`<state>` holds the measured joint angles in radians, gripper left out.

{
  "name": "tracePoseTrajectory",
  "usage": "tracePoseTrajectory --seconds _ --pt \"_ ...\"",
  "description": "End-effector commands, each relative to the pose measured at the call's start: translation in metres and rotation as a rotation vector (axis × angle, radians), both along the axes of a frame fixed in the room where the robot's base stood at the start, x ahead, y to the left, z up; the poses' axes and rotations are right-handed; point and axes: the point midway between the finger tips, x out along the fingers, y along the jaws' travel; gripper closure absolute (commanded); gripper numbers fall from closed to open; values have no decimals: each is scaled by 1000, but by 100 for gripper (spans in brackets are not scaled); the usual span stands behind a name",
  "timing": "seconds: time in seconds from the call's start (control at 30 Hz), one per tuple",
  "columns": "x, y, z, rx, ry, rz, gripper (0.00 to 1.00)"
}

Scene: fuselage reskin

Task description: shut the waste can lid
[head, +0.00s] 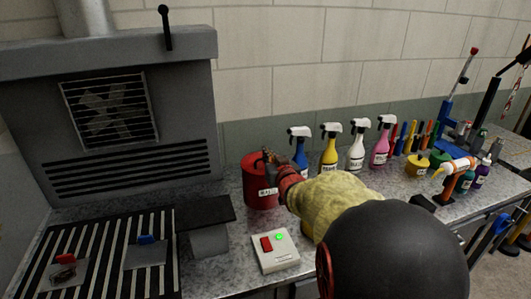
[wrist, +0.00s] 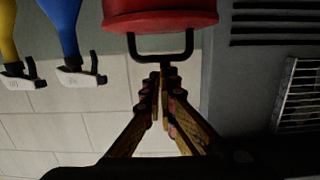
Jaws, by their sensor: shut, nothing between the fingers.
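The red waste can (head: 256,190) stands on the grey counter, left of the spray bottles, with a pale label on its front. My gripper (head: 268,156) is at the can's top and covers part of it. In the wrist view, which looks upside down, the can's red rounded top (wrist: 160,16) has a black loop handle (wrist: 160,55). My gripper (wrist: 164,72) is shut and empty, its fingertips close to the handle's bar. I cannot tell whether they touch it. The lid's angle is not clear.
Spray bottles (head: 329,150) stand close right of the can. A grey vented hood (head: 110,110) and slatted grate (head: 105,240) are at left. A dark-topped block (head: 205,212) and a white switch box (head: 275,252) sit nearer. Tools and small bottles crowd the right.

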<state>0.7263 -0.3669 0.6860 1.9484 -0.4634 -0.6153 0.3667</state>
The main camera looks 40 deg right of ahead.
Motion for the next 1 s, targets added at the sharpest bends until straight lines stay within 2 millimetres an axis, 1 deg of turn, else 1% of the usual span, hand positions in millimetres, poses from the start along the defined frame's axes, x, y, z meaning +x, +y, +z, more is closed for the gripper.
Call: tracePoseTrajectory --seconds 0.03,0.4,0.83,0.93,1.0 --pt "-2 1 -9 5 9 -1 100" --pt "-7 4 -27 15 23 -1 100" --pt "-6 4 -28 15 26 0 100" --pt "-2 4 -21 14 22 1 100" --pt "2 5 -11 11 19 2 100"
